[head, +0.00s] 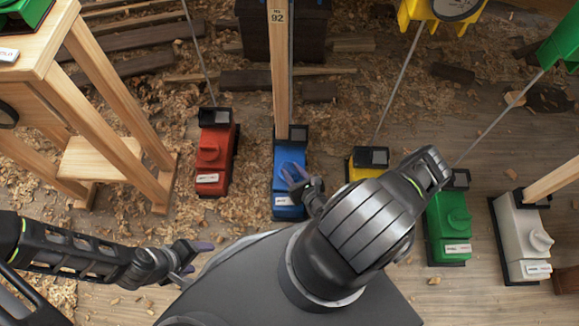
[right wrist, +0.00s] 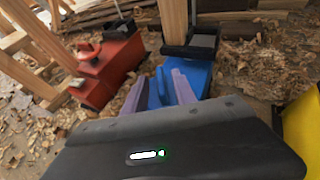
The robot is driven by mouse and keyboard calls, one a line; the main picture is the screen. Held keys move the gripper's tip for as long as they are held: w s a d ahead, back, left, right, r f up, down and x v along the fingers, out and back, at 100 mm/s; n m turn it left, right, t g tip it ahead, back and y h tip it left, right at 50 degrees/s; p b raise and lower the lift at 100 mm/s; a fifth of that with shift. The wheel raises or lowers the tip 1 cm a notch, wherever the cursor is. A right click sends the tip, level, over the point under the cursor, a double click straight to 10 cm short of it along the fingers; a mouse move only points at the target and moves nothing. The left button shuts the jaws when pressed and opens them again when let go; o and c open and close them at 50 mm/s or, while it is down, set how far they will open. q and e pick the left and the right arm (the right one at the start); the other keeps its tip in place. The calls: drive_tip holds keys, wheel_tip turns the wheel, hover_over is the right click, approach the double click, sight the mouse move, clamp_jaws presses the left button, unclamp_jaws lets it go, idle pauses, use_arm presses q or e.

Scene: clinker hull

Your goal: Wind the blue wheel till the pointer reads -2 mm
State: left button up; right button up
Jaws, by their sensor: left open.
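The blue jack (head: 287,207) stands on the floor at the middle of the head view, with a wooden post rising from its far end. Its blue wheel (head: 290,168) is on top, partly hidden by my right gripper (head: 296,178). In the right wrist view, the purple fingers of my right gripper (right wrist: 158,84) stand apart, with blue of the jack between them. I cannot tell whether they touch the wheel. My left gripper (head: 194,256) is open and empty at lower left, away from the jack. I cannot make out the pointer or its reading.
A red jack (head: 211,170) stands left of the blue one. Yellow (head: 362,168), green (head: 449,225) and white (head: 520,235) jacks stand to the right. A wooden stand (head: 85,95) is at left. Wood shavings and planks cover the floor.

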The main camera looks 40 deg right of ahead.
drive_tip(key=p+v, duration=0.1)
drive_tip(key=v, duration=0.4)
drive_tip(key=shift+s+r, duration=0.1)
drive_tip(key=shift+s, duration=0.05)
